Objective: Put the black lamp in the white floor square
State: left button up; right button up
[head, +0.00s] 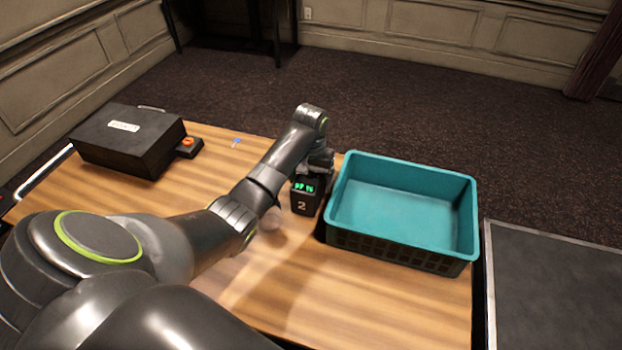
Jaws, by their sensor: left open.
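No black lamp can be made out for certain in the head view. My left arm reaches across the wooden desk, and its gripper (320,168) points down beside the teal bin. A small black box (306,196) with green lit characters and a "2" is right at the gripper, on the near side. It partly hides the fingers, and I cannot tell whether they touch it. The left gripper is open. My right gripper is not in view. No white floor square shows.
A teal bin (345,240), empty inside, stands on the wooden desk (390,300). A black case (120,140) and a small black box with an orange button (188,143) sit at the far left. A grey framed panel (560,290) is at right. Dark carpet lies beyond.

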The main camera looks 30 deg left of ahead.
pick_arm(q)
notch_tip(320, 180, up, 7)
jog(key=shift+w+f, duration=0.1)
jog(key=shift+f, duration=0.1)
notch_tip(320, 180, up, 4)
jog(key=p, duration=0.3)
jog(key=shift+f, duration=0.1)
jog(key=shift+r+p, duration=0.85)
jog(key=shift+p, duration=0.05)
